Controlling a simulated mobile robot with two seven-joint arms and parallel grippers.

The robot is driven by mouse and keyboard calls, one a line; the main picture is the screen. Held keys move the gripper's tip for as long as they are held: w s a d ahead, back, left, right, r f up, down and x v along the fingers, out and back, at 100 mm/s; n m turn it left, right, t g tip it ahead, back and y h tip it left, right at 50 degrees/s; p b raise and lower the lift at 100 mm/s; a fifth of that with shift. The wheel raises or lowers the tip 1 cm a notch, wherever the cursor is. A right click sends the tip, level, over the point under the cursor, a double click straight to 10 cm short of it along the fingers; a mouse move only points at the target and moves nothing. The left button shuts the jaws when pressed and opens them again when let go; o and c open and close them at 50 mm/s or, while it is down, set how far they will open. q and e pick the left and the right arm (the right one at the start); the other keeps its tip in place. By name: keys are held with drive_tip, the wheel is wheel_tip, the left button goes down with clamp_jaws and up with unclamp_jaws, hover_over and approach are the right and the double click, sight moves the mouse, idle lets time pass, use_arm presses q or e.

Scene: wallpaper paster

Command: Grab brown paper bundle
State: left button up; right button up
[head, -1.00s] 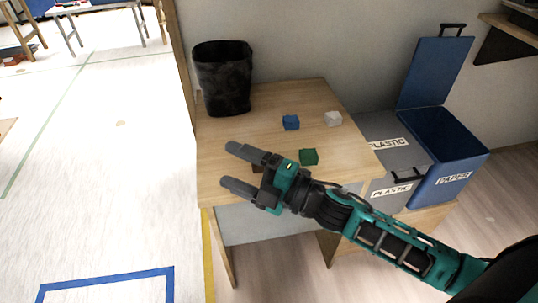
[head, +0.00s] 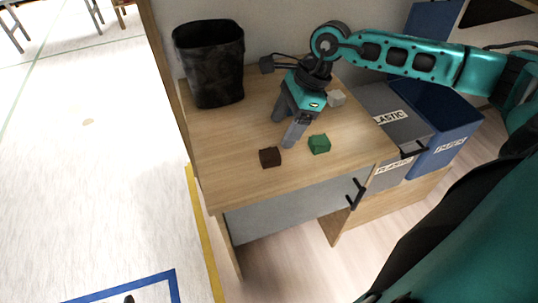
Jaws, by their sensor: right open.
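The brown paper bundle (head: 270,157) is a small dark brown block on the wooden desk (head: 225,185), near its front left part. My right gripper (head: 283,131) is open above the desk, pointing down, with its fingers behind and slightly right of the brown bundle in the picture. It does not touch the bundle. A green bundle (head: 319,144) lies just right of the fingers, and a white one (head: 336,98) lies farther back. The blue bundle is hidden behind my gripper. My left gripper is not in view.
A black waste bin (head: 210,70) stands at the desk's back left. A grey plastic bin (head: 395,115) and a blue paper bin (head: 440,125) stand to the right. A drawer with a dark handle (head: 355,194) is under the desktop. The desk's front left is clear.

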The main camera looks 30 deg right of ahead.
sight(270, 153)
drive_tip(key=x, duration=0.8)
drive_tip(key=shift+s+f, duration=0.1)
drive_tip(key=shift+f, duration=0.15)
drive_tip(key=c, duration=1.1)
drive_tip(key=shift+r, duration=0.1)
